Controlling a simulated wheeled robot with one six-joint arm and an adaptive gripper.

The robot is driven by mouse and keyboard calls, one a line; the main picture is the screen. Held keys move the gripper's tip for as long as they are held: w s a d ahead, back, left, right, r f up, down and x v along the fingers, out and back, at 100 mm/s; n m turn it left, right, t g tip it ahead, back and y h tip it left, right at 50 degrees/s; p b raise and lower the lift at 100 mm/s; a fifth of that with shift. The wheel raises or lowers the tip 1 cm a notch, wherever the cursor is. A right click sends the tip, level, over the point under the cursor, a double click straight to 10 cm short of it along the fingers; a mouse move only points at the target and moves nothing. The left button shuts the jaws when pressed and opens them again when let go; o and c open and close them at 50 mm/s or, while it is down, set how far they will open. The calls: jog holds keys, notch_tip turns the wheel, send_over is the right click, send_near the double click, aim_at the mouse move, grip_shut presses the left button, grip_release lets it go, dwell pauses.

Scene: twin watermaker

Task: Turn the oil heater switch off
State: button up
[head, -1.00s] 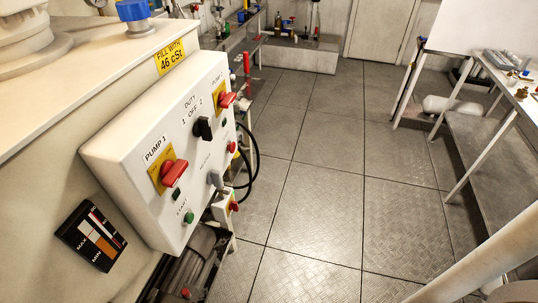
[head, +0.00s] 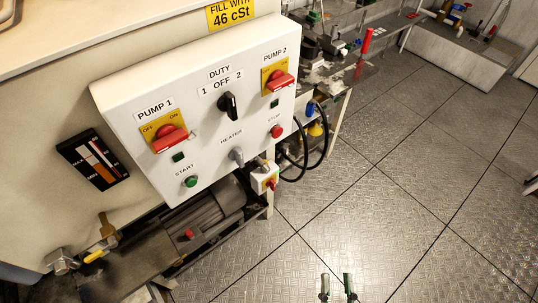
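The heater switch (head: 237,156) is a small grey knob below the HEATER label, low in the middle of the white control panel (head: 120,97). Its exact pointer direction is too small to tell. My gripper (head: 338,288) shows at the bottom edge, right of the middle, as two upright dark-green fingertips with a gap between them. It looks open and empty, over the floor, well below and to the right of the switch. The rest of my gripper is out of the picture.
Near the switch are the red PUMP 1 handle (head: 170,139), black duty knob (head: 229,105), red PUMP 2 handle (head: 281,82), green start button (head: 190,181) and red stop button (head: 277,131). Black cables (head: 324,140) loop right of the panel. The plate floor (head: 400,210) is clear.

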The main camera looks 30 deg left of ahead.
jog(key=w+a+r+n+g+y, duration=0.2)
jog(key=w+a+n+g+y, duration=0.15)
jog(key=w+a+y, duration=0.45)
jog(key=n+g+y, duration=0.3)
jog(key=n+g, duration=0.2)
jog(key=g, duration=0.1)
send_near(242, 158)
jog(key=x, duration=1)
grip_shut()
